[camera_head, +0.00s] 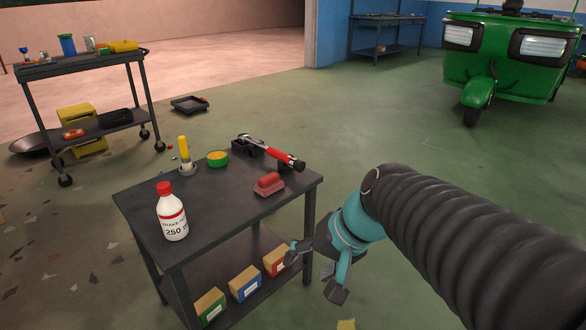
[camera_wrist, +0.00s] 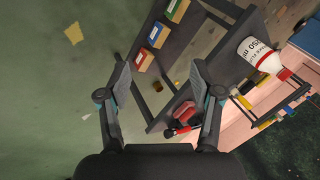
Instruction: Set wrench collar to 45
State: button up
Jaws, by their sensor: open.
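A torque wrench (camera_head: 272,152) with a silver shaft and a red and black handle lies near the far right edge of the dark work table (camera_head: 140,205). Its dark head end rests on a black holder. The collar is too small to make out, and no scale can be read. My gripper (camera_head: 317,270) is open and empty, off the table's right side at about shelf height. In the wrist view my gripper (camera_wrist: 160,105) has its fingers spread wide, with the table (camera_wrist: 225,65) slanting behind them. A red and black end (camera_wrist: 180,128) beside the right finger may be the wrench handle.
On the table stand a white bottle with a red cap (camera_head: 171,212), a yellow-handled tool (camera_head: 185,155), a green tin (camera_head: 217,158) and a red block (camera_head: 268,184). A cart (camera_head: 95,63) and green rickshaw (camera_head: 508,60) stand beyond open floor.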

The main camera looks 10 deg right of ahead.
jog(key=w+a+f+m+y+b, duration=0.15)
jog(key=w+m+y, duration=0.25)
jog(key=w, duration=0.5)
jog(key=m+t+y+b, duration=0.1)
jog(key=m+t+b, duration=0.3)
jog(key=m+t, duration=0.8)
send_near(302, 167)
jog(key=shift+m+g, duration=0.3)
jog(key=shift+g, duration=0.1)
jog(key=x, duration=1.1)
jog(key=shift+w+a+r, duration=0.15)
jog(key=shift+w+r, duration=0.15)
jog(key=shift+c, duration=0.2)
jog(key=c, duration=1.1)
